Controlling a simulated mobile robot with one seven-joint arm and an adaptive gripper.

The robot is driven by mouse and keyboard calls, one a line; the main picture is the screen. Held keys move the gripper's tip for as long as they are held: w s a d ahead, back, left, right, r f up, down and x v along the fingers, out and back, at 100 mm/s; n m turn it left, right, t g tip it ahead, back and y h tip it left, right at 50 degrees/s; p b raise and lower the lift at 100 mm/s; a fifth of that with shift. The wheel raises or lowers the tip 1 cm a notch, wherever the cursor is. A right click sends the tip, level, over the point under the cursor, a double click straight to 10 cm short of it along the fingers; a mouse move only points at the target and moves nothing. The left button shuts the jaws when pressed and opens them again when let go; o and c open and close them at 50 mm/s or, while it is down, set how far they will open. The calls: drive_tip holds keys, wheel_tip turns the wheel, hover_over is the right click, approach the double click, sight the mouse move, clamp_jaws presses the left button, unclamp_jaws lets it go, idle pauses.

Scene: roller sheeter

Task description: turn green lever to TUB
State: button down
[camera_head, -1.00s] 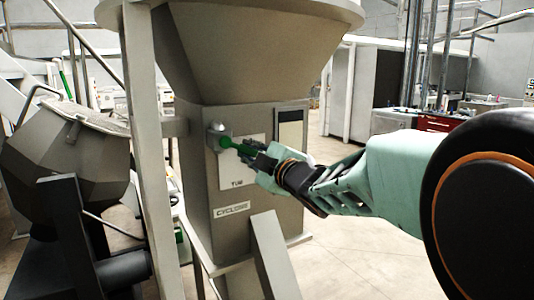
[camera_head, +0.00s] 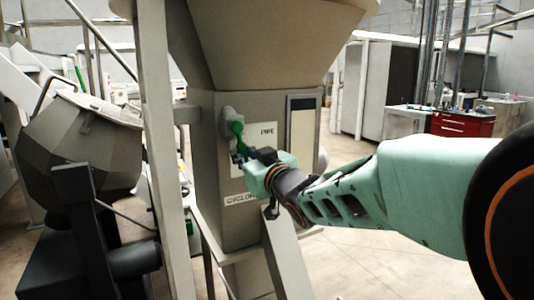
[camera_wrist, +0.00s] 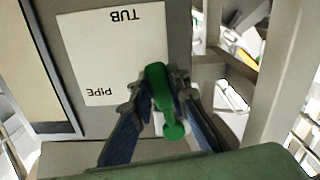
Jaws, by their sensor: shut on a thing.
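The green lever (camera_head: 236,130) sits on a grey mount (camera_head: 231,113) on the left of the machine's front face and points downward. It also shows in the wrist view (camera_wrist: 158,82), between the two fingers. My gripper (camera_head: 239,156) is shut on the lever, near its lower end in the head view. A white label plate (camera_head: 264,140) beside the lever reads PIPE at its top in the head view. The wrist view shows the plate (camera_wrist: 115,55) upside down, with both TUB and PIPE readable. The TUB word is hidden behind my gripper in the head view.
A "CYCLONE" sign (camera_head: 238,199) is below the plate, partly covered. A grey upright post (camera_head: 158,130) stands left of the machine, and a slanted brace (camera_head: 285,260) stands in front. A faceted drum (camera_head: 80,150) is farther left. Open floor (camera_head: 375,255) lies right.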

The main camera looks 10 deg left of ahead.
drive_tip(key=shift+s+a+m, duration=0.35)
drive_tip(key=shift+a+m, duration=0.2)
drive_tip(key=shift+m, duration=0.55)
drive_tip(key=c, duration=1.8)
unclamp_jaws()
drive_tip(key=shift+a, duration=0.1)
